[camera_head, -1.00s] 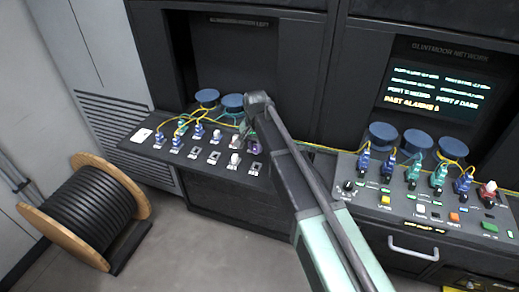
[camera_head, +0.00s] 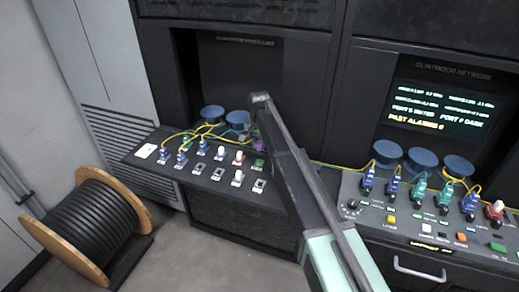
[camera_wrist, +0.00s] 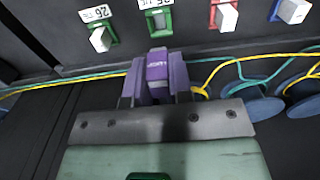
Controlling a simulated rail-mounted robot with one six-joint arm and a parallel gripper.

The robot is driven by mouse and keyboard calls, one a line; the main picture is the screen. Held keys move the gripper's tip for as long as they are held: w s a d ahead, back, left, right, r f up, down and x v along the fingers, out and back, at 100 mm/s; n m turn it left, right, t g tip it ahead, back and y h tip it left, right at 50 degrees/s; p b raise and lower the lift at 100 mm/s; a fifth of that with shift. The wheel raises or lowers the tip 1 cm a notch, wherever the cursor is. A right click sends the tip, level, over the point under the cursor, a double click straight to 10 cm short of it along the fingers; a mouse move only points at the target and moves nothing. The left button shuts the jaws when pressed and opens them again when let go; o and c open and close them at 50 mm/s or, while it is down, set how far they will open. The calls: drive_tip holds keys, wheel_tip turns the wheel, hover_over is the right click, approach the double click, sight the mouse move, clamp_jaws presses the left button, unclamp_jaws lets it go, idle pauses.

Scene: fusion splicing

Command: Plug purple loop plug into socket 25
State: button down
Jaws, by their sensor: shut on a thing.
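My gripper (camera_wrist: 155,88) is shut on the purple loop plug (camera_wrist: 157,66), seen between its two fingers in the wrist view. Socket 25 (camera_wrist: 158,22) is a green-framed opening, apart from the plug and just above it in the picture. The socket looks empty, with its label 25 above it. In the head view my gripper (camera_head: 255,136) is over the back edge of the left panel, with a small purple patch at its tip. The green socket (camera_head: 259,162) stands just in front of it. The plug's lead is not clearly distinguishable.
Socket 26 (camera_wrist: 100,39) with a white cap lies left of socket 25 in the wrist view. A red socket (camera_wrist: 224,17) and a blue one (camera_wrist: 292,11), both white-capped, are on the right. Yellow and teal fibres run beside blue spools (camera_wrist: 254,105). A cable reel (camera_head: 95,225) stands on the floor.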

sight(259, 164)
drive_tip(key=shift+f+b, duration=3.1)
drive_tip(key=shift+f, duration=0.1)
drive_tip(key=shift+f+b, duration=0.5)
drive_tip(key=c, duration=0.9)
unclamp_jaws()
drive_tip(key=shift+c, duration=0.2)
wheel_tip(259, 164, up, 11)
drive_tip(key=p, duration=1.1)
drive_tip(key=shift+r, duration=0.1)
drive_tip(key=shift+f, duration=0.2)
